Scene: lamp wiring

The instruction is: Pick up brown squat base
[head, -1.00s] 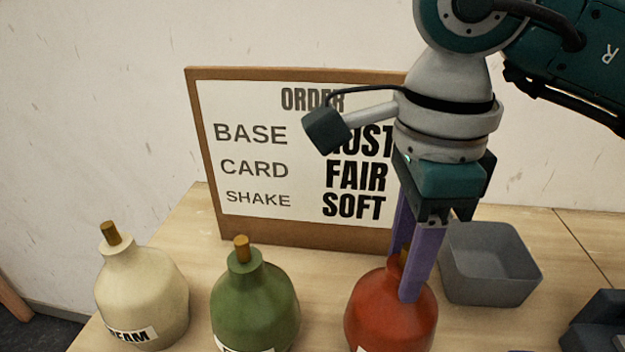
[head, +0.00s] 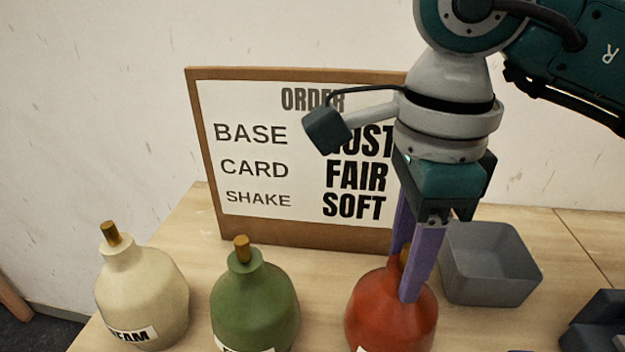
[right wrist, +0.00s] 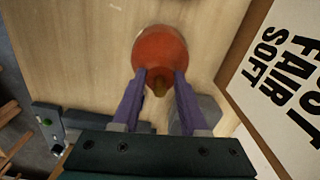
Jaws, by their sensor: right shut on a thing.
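The brown squat base (head: 375,312) is a rust-red, round-bodied bottle shape with a narrow neck and a peg on top. It stands upright on the table at the front, its lower part cut off by the picture edge. My right gripper (head: 405,276) points down with its purple fingers on either side of the neck, shut on it. In the right wrist view the base (right wrist: 158,46) sits between the fingertips of the right gripper (right wrist: 160,76), with its brownish peg between the fingers. My left gripper is not in view.
A cream base (head: 140,290) and a green base (head: 255,305) stand to the left. An order board (head: 250,235) stands behind, reading FAIR and SOFT, partly covered by my arm. A grey open bin (head: 490,280) is close on the right. A dark object (head: 597,325) lies at far right.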

